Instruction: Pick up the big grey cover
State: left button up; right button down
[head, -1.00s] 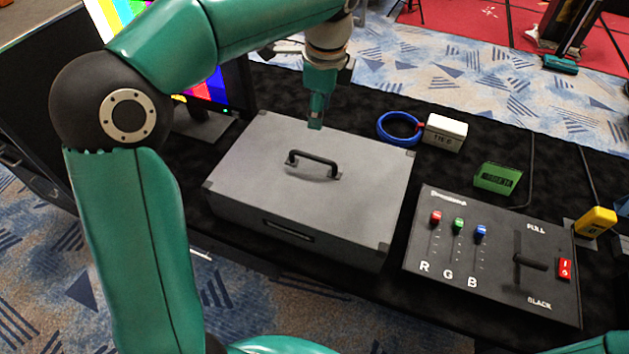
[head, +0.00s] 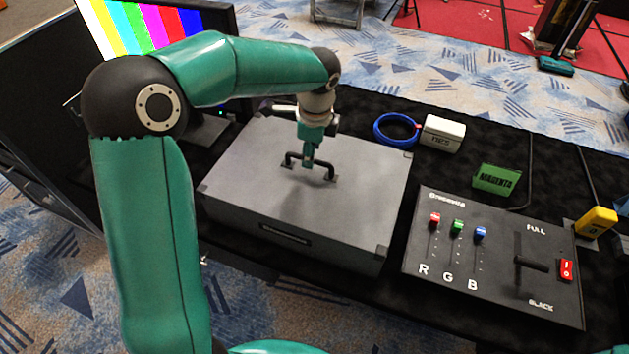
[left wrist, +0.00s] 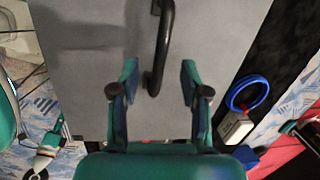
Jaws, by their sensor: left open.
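The big grey cover (head: 345,201) is a box-shaped case with a black handle (head: 325,174) on top, standing on the black table. My left gripper (head: 307,165) points down at the handle in the head view. In the left wrist view, the handle (left wrist: 163,45) runs between the two spread fingers of the gripper (left wrist: 158,80), over the grey top (left wrist: 85,60). The fingers are open and apart from the handle on both sides. Whether they reach down to its height is hard to tell. My right gripper is not in view.
A control panel (head: 480,275) with R, G, B sliders and a lever stands right of the cover. A blue cable coil (head: 378,135), a white box (head: 443,133), a green block (head: 496,180) and a yellow block (head: 597,221) lie behind. A colour-bar monitor (head: 150,28) is at the back left.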

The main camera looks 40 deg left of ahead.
aim_at(310, 181)
pick_arm(q)
jog(key=f, duration=0.2)
jog(key=a+f, duration=0.1)
jog(key=f, duration=0.1)
jog(key=shift+w, duration=0.25)
grip_shut()
jog(key=shift+w+r, duration=0.1)
jog(key=shift+r, duration=0.05)
